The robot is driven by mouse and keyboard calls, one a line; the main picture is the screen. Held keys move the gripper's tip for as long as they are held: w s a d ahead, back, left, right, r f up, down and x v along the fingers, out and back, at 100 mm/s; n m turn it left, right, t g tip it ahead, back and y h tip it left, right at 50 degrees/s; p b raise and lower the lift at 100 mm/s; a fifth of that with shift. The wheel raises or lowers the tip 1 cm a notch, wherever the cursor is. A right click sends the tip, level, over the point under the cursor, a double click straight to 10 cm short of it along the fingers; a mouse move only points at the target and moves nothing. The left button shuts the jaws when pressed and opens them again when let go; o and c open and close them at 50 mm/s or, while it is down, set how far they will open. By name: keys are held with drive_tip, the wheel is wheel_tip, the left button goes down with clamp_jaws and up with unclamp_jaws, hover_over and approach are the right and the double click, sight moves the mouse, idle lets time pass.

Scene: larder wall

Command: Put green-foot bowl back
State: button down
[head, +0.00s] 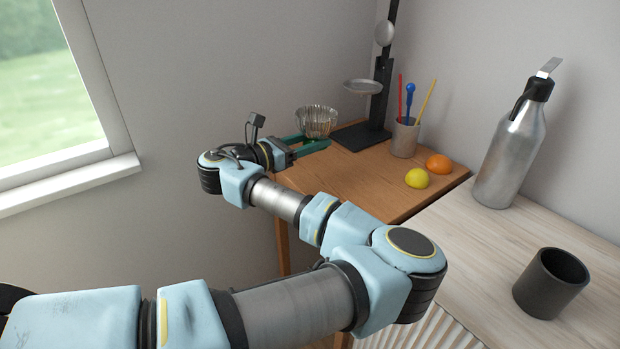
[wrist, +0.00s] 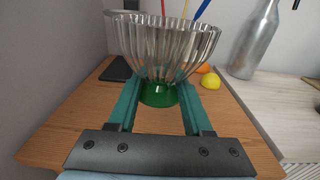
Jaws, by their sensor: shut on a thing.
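The green-foot bowl is a clear ribbed bowl (wrist: 160,48) with a green foot (wrist: 159,95). In the head view the bowl (head: 316,121) is at the back left of the brown wooden table, with its foot hidden by the gripper. My gripper (head: 308,146) has green fingers and reaches in from the left. In the wrist view my gripper (wrist: 158,100) is shut on the bowl's green foot, one finger on each side. The bowl is upright. I cannot tell whether its foot touches the table.
A black stand (head: 379,100) with a round grey pan (head: 362,87) rises behind the bowl. A cup of pencils (head: 404,139), a lemon (head: 416,178) and an orange (head: 439,164) stand to the right. A steel bottle (head: 510,150) and dark mug (head: 550,284) are on the pale counter (head: 470,240).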

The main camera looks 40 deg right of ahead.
sight(315, 181)
drive_tip(key=shift+s+d+f, duration=0.25)
drive_tip(key=shift+f, duration=0.05)
wheel_tip(315, 181, down, 9)
drive_tip(key=shift+f+p, duration=0.1)
drive_tip(key=shift+p, duration=0.2)
drive_tip(key=shift+c, duration=1.5)
unclamp_jaws()
